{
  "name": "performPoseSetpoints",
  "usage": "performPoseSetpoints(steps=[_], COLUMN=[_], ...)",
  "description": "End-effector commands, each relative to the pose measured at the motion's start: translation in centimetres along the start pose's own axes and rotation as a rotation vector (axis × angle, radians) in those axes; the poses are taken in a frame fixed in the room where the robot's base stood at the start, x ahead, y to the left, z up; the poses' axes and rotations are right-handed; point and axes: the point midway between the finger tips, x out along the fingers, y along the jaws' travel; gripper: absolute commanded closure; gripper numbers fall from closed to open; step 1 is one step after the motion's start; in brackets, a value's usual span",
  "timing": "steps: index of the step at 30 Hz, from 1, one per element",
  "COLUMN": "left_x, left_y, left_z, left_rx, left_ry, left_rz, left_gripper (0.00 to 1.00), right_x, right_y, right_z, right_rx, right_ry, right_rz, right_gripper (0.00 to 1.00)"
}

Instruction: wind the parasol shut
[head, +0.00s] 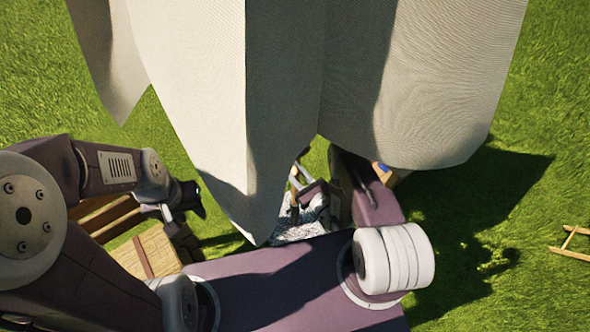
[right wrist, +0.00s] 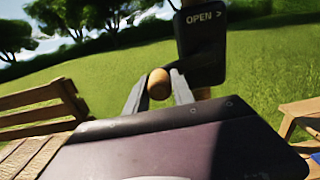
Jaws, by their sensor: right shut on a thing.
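The parasol's pale cloth (head: 290,70) hangs in long folds across the top and middle of the head view, its edges drooping low. In the right wrist view a dark crank housing (right wrist: 203,50) reads "OPEN >", and a round wooden crank knob (right wrist: 159,83) stands in front of it. My right gripper (right wrist: 158,90) is shut on this knob, one finger on each side. In the head view the cloth and my arm largely hide that gripper. My left gripper (head: 167,212) is at the left, over wooden furniture and apart from the cloth; its finger opening is too small to judge.
Slatted wooden furniture (head: 147,254) stands under my left arm. A wooden bench (right wrist: 40,110) is at the left of the right wrist view, and a small wooden stand (right wrist: 300,112) at the right. Another wooden frame (head: 572,243) lies at the far right; grass around it is open.

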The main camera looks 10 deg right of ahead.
Motion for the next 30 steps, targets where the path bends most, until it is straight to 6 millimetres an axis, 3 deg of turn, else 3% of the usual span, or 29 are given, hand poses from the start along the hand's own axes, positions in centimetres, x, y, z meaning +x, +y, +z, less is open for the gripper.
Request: performPoseSetpoints(steps=[2, 7, 11, 15, 18, 23, 30], left_x=[0.2, 3.2, 3.0, 5.4, 5.3, 7.3, 7.9], left_y=[0.0, -0.1, -0.1, -0.1, -0.1, -0.1, -0.1], left_z=[0.0, 0.3, 0.2, 0.5, 0.5, 0.7, 0.7], left_rx=[0.000, 0.000, 0.000, 0.000, 0.000, 0.000, 0.000], left_ry=[0.001, 0.001, 0.001, 0.002, 0.001, 0.001, 0.002], left_rz=[0.000, 0.000, 0.000, 0.000, 0.000, 0.000, 0.000], left_gripper=[0.64, 0.64, 0.64, 0.64, 0.64, 0.64, 0.64], right_x=[-0.1, -0.1, -0.1, 0.0, 0.0, 0.0, 0.0], right_y=[0.2, -0.7, -0.9, -2.4, -2.8, -5.0, -6.4], right_z=[-0.2, -3.4, -3.2, -5.5, -5.3, -7.0, -7.1], right_rx=[0.004, 0.003, 0.003, 0.002, 0.002, 0.001, 0.001], right_ry=[0.002, 0.002, 0.003, 0.001, 0.001, 0.000, -0.001], right_rz=[0.007, 0.004, 0.006, 0.002, 0.005, 0.001, 0.002], right_gripper=[1.00, 1.00, 1.00, 1.00, 1.00, 1.00, 1.00])
